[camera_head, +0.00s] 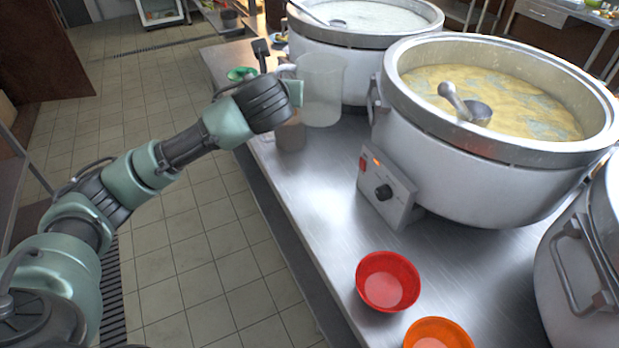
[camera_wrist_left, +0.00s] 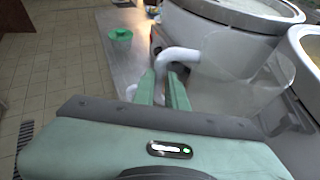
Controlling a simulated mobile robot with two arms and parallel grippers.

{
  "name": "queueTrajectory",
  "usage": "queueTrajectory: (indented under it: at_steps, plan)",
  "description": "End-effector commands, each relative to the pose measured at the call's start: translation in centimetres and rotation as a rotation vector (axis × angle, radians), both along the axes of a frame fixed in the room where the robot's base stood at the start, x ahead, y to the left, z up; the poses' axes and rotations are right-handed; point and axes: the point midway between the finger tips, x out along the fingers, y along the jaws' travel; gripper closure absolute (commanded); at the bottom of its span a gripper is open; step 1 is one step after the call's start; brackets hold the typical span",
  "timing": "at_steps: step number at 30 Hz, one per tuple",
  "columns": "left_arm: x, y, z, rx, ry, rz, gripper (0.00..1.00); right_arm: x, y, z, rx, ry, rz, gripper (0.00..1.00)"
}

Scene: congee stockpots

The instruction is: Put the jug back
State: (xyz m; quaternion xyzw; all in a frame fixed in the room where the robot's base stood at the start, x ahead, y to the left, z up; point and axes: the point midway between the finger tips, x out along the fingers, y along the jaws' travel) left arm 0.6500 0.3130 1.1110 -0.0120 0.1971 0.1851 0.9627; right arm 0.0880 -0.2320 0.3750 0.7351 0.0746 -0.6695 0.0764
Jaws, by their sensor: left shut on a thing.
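The jug (camera_head: 321,92) is clear, pale plastic and looks upright over the steel counter, in front of the far pot. In the left wrist view the jug (camera_wrist_left: 235,78) fills the upper right, its white handle (camera_wrist_left: 182,55) curving toward my fingers. My left gripper (camera_wrist_left: 166,88) is shut on the jug's handle. In the head view the left gripper (camera_head: 291,88) is at the jug's left side, partly hidden by my wrist. I cannot tell whether the jug's base touches the counter. My right gripper is in neither view.
A pot of yellow congee (camera_head: 500,165) with a ladle (camera_head: 466,104) stands right of the jug. A pot of white congee (camera_head: 355,50) stands behind.

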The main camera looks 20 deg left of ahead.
Motion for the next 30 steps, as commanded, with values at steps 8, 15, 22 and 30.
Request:
queueTrajectory:
  at_steps: [8,15,22,30]
  plan:
    - [1.9,3.0,-2.3,0.002,-0.001,0.076,1.00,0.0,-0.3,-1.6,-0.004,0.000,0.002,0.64]
    - [1.8,3.0,-7.8,0.004,0.005,0.077,1.00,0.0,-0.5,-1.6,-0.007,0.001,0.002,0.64]
    - [1.8,3.0,-13.8,0.002,0.002,0.077,1.00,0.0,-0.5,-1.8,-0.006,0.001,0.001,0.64]
    - [1.9,3.0,-17.4,0.002,-0.002,0.077,1.00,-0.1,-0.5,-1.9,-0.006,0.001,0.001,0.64]
